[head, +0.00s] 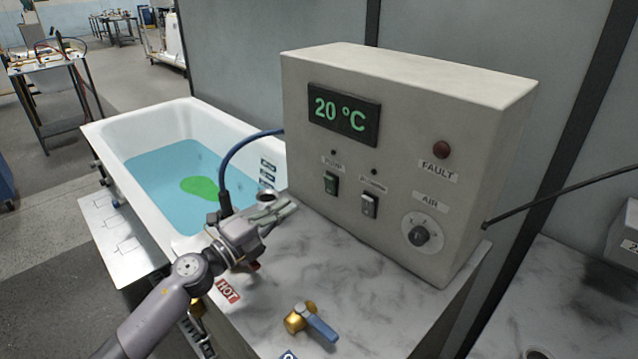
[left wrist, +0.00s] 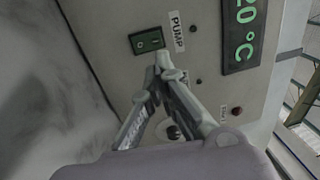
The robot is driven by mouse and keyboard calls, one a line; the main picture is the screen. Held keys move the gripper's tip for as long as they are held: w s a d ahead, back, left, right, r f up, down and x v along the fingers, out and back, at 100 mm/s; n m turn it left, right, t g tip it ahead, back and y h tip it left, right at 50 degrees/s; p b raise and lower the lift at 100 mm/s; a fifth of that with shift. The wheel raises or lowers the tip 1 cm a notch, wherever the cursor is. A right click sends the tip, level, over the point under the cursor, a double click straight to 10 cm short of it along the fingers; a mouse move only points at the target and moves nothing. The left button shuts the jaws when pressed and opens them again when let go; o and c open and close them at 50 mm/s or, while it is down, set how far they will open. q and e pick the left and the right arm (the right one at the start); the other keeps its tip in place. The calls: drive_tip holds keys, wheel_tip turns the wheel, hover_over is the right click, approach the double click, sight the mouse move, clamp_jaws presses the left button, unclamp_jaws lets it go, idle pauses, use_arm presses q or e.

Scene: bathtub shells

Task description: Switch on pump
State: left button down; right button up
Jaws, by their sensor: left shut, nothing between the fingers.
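My left gripper (head: 290,206) is shut and empty, in front of the box and left of the switch in the head view. In the left wrist view my left gripper's fingertips (left wrist: 161,65) meet just below the switch; I cannot tell whether they touch the panel. My right gripper is not in view.
A second switch (head: 369,205), an AIR knob (head: 422,234), a FAULT lamp (head: 441,149) and a 20 °C display (head: 343,114) share the panel. A brass tap with a blue handle (head: 311,322) stands on the marble top. A bathtub (head: 110,137) of blue water is at left.

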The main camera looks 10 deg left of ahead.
sight(327, 180)
use_arm(q)
drive_tip(key=p+x, duration=0.1)
drive_tip(key=x, duration=0.9)
drive_tip(key=shift+w+d, duration=0.1)
drive_tip(key=shift+w, duration=0.2)
drive_tip(key=shift+r, duration=0.15)
drive_tip(key=p, duration=0.3)
drive_tip(key=shift+w+d+r+y, duration=0.1)
drive_tip(key=shift+w+r+y, duration=0.05)
drive_tip(key=shift+r+y, duration=0.2)
drive_tip(key=shift+f+b, duration=0.3)
drive_tip(key=shift+f, duration=0.15)
